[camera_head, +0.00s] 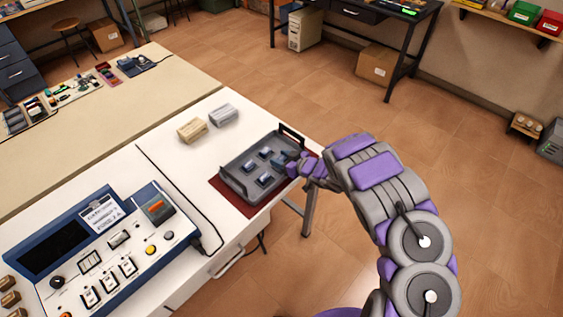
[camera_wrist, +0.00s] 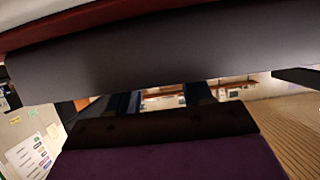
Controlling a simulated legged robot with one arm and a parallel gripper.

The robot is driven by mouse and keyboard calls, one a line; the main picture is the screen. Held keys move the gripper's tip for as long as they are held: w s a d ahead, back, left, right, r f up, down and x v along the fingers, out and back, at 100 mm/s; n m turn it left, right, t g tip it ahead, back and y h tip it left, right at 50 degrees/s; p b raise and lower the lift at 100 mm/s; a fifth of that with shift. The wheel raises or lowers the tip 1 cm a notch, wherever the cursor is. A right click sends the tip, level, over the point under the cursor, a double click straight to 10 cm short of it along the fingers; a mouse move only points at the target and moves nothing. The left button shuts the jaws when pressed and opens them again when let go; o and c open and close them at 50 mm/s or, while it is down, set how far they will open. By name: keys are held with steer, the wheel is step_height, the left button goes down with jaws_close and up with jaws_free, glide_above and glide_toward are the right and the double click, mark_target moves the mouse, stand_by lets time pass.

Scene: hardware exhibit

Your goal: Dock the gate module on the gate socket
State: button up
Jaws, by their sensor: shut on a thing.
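A grey tray (camera_head: 232,180) stands on a red mat (camera_head: 226,197) on the white table. It holds several small blue-grey modules (camera_head: 264,180); I cannot tell which is the gate module. My gripper (camera_head: 291,165) is at the tray's right side, its tips over the tray. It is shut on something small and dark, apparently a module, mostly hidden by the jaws. In the wrist view, the grey tray wall (camera_wrist: 170,55) crosses the upper picture and hides the fingertips. A blue-and-white console (camera_head: 120,250) stands at the lower left; I cannot tell which part is the gate socket.
A tan block (camera_head: 192,130) and a grey block (camera_head: 223,115) lie behind the tray. A black handle (camera_head: 292,134) rises at the tray's far end. A black cable (camera_head: 180,190) runs across the table beside the console. White tabletop between console and tray is mostly clear.

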steer(key=shift+f, duration=0.5)
steer(key=shift+f, duration=0.1)
steer(key=shift+f, duration=0.15)
steer(key=o, duration=1.3)
steer(key=p+v, duration=0.3)
steer(key=v, duration=1.4)
steer(key=shift+s+d, duration=0.15)
